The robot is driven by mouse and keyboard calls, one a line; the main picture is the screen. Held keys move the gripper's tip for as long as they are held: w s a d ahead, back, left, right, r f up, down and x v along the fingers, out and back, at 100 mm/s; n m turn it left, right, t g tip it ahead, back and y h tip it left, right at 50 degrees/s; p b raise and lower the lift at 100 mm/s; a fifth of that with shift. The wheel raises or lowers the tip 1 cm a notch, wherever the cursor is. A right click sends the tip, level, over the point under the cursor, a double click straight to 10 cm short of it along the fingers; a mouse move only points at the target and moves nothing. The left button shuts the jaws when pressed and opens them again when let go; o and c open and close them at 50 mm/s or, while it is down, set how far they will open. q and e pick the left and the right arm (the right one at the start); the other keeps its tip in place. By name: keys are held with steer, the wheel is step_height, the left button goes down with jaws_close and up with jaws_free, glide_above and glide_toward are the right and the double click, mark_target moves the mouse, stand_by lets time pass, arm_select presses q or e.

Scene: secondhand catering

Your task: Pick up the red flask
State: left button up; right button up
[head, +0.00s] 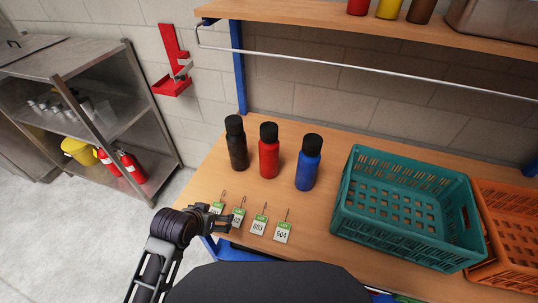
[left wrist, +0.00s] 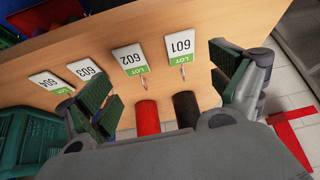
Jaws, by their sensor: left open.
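The red flask (head: 269,152) with a black cap stands upright on the wooden table, between a dark brown flask (head: 238,148) and a blue flask (head: 307,168). My left gripper (head: 226,224) is open and empty near the table's front edge, in front of the flasks and by the lot tags. In the left wrist view the red flask (left wrist: 148,117) and the dark flask (left wrist: 186,109) show partly, beyond the open fingers of my left gripper (left wrist: 160,78). Their other parts are hidden behind the gripper body. My right gripper is not in view.
Several lot tags lie along the front edge, among them 603 (head: 258,226) and 604 (head: 283,232). A teal crate (head: 395,223) and an orange crate (head: 512,240) stand at the right. A shelf (head: 320,20) with a metal rail (head: 370,69) is above the table's back.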

mark_target(264, 157)
arm_select(q)
steer(key=w+d+r+m+t+h, duration=0.1)
steer(key=w+d+r+t+h, duration=0.1)
steer(key=w+d, duration=0.4)
steer(key=w+d+r+m+t+h, duration=0.1)
steer(key=w+d+r+t, duration=0.3)
steer(key=w, duration=0.4)
steer(key=shift+d+r+h, duration=0.8)
steer(key=shift+d+r, duration=0.05)
steer(key=shift+d, duration=0.1)
steer(key=shift+w, duration=0.15)
steer(key=shift+x, duration=4.2)
steer(key=shift+d+f, duration=0.1)
steer(key=shift+f, duration=0.05)
steer(key=shift+p+x, duration=0.5)
steer(key=shift+x, duration=1.95)
steer(key=shift+d, duration=0.1)
